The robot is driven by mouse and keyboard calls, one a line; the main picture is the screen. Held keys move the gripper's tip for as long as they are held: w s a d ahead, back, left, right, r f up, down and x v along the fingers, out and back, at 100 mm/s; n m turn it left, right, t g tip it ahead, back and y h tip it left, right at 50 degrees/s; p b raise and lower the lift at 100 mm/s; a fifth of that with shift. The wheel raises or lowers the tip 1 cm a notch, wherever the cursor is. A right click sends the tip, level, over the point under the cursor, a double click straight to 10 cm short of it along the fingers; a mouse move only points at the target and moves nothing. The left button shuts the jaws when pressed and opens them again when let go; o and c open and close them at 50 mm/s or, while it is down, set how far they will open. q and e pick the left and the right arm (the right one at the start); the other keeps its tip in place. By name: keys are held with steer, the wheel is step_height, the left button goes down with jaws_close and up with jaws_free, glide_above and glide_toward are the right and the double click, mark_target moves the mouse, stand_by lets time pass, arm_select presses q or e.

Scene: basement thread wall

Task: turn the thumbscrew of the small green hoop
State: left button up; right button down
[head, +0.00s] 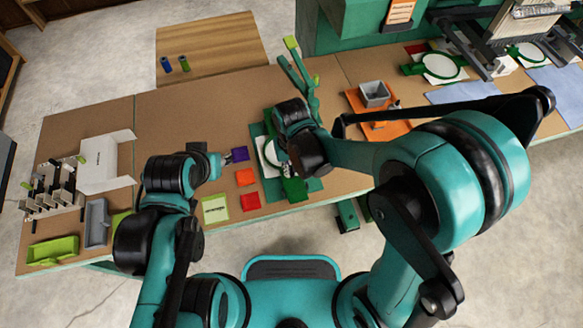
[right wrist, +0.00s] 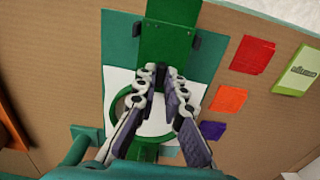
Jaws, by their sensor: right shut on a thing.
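The small green hoop (right wrist: 118,107) lies over white cloth (right wrist: 196,92), on a green mat (right wrist: 118,62), below a green upright bracket (right wrist: 165,35). My right gripper (right wrist: 166,76) is above the hoop, its fingertips close together at the hoop's edge on the bracket side. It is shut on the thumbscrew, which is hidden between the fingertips. In the head view my right gripper (head: 283,160) covers most of the hoop, and white cloth shows beside it. My left gripper (head: 222,160) is left of the mat near a purple square; its finger opening is too small to read.
Purple (head: 240,154), orange (head: 245,177) and red (head: 251,202) squares and a yellow-green card (head: 215,208) lie left of the mat. An orange tray (head: 377,128) with a grey box (head: 374,94) stands to the right. Bare tabletop (head: 170,120) lies behind my left gripper.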

mark_target(292, 171)
steer(key=c, duration=1.6)
jaws_free()
step_height(292, 171, up, 12)
steer(key=s+d+r+m+t, duration=0.1)
steer(key=s+d+t, duration=0.1)
steer(key=d, duration=0.6)
steer(key=s+d+r+m+t, duration=0.1)
steer(key=s+d+t, duration=0.1)
steer(key=d+t, duration=0.3)
steer(key=d, duration=0.4)
steer(key=shift+s+d+r+m, duration=0.25)
steer(key=shift+s+m, duration=0.05)
steer(key=shift+m, duration=0.1)
